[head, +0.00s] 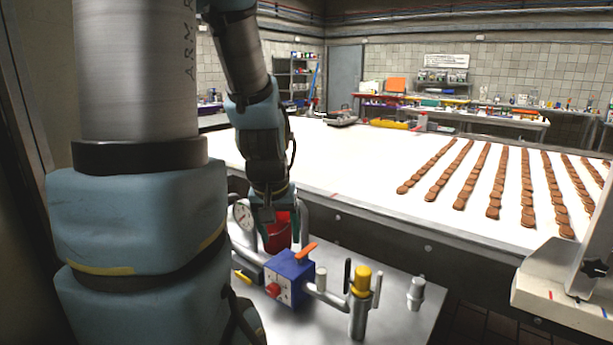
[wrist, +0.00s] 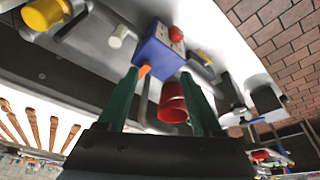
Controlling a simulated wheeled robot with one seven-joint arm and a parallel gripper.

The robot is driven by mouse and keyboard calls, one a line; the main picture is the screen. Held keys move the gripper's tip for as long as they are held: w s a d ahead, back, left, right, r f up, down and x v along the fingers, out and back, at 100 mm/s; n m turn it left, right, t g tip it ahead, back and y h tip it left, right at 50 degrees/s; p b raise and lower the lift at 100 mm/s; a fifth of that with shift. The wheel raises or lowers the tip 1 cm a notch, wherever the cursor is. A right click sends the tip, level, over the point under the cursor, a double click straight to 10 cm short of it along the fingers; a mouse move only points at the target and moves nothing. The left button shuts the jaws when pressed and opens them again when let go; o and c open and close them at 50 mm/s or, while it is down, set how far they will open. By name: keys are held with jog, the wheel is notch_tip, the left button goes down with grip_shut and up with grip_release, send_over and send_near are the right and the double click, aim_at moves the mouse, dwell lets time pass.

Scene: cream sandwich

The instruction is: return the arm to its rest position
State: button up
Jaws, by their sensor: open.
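My arm comes down from the top left in the head view and ends in my gripper (head: 277,238), which points down over the steel side table. In the wrist view the two green fingers of my gripper (wrist: 160,76) are spread apart. A red cup-like container (head: 279,232) shows behind and between the fingers, and it also shows in the wrist view (wrist: 173,101). I cannot tell how far it is from the fingers. A blue box (head: 289,277) with a red knob and an orange lever stands just in front of it and also shows in the wrist view (wrist: 158,50).
A pressure gauge (head: 242,215) and pipes stand close around my gripper. A yellow-capped post (head: 361,281) and a small metal cylinder (head: 416,293) stand to the right on the steel table (head: 395,318). Behind lies a white conveyor (head: 350,170) with rows of brown biscuits (head: 495,185).

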jog(key=s+f+g+b, duration=0.1)
jog(key=s+f+b, duration=0.1)
jog(key=f+b, duration=0.2)
jog(key=s+a+f+g+b, duration=0.1)
jog(key=s+f+b, duration=0.1)
jog(key=f+b, duration=0.2)
notch_tip(320, 180, down, 2)
jog(key=shift+s+f+b, duration=0.1)
jog(key=shift+s+b, duration=0.2)
jog(key=shift+s, duration=0.1)
jog(key=shift+a, duration=0.1)
jog(key=shift+c, duration=0.4)
dwell(0.6)
